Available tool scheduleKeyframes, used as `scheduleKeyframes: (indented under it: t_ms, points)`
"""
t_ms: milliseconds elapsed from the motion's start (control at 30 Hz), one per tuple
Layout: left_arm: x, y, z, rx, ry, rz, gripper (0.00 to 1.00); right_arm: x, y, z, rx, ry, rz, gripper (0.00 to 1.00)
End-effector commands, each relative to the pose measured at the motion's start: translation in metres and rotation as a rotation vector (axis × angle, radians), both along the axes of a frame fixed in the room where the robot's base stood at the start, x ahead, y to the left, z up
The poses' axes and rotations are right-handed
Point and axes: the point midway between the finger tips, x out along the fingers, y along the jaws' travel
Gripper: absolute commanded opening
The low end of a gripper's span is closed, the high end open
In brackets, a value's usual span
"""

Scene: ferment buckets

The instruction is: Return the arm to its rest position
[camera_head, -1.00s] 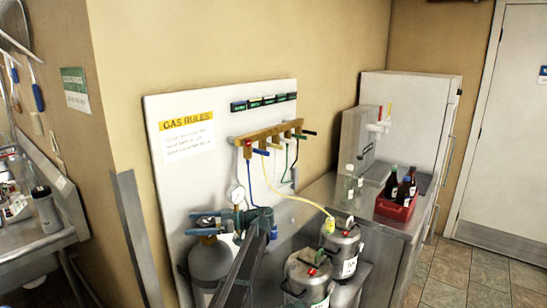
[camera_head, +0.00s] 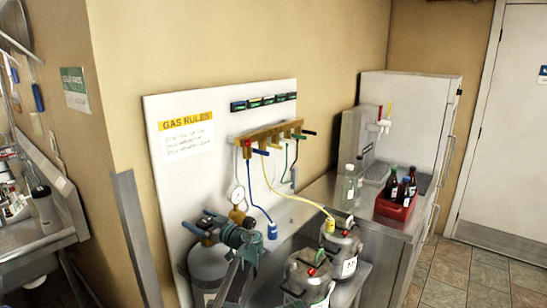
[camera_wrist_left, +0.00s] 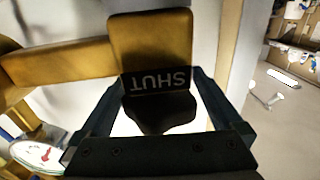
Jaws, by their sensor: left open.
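My left arm rises from the bottom of the head view. Its gripper (camera_head: 204,224) is at the top of the grey gas cylinder (camera_head: 208,262), in front of the gas board. In the left wrist view the open fingers stand on either side of a black tag marked SHUT (camera_wrist_left: 156,82), upside down on a brass-coloured fitting (camera_wrist_left: 150,38). I cannot tell whether the fingers touch it. A round gauge (camera_wrist_left: 36,153) shows at lower left there. My right gripper is not in view.
A manifold (camera_head: 268,134) with coloured hoses is on the white board (camera_head: 225,105). The blue hose's connector (camera_head: 272,231) hangs right of my wrist. Two steel kegs (camera_head: 309,277) stand to the right. A red crate (camera_head: 395,209) of bottles sits on the steel counter.

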Motion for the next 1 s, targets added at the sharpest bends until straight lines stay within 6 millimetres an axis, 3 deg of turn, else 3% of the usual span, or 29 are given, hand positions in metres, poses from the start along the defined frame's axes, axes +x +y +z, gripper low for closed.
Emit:
scheduleKeyframes:
  t_ms: [600, 1000]
  points:
    - [0.007, -0.008, 0.000, 0.000, 0.000, -0.433, 1.00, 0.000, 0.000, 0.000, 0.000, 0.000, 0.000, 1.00]
    - [0.011, -0.012, 0.000, 0.000, 0.000, -0.543, 1.00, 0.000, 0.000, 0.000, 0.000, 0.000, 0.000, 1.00]
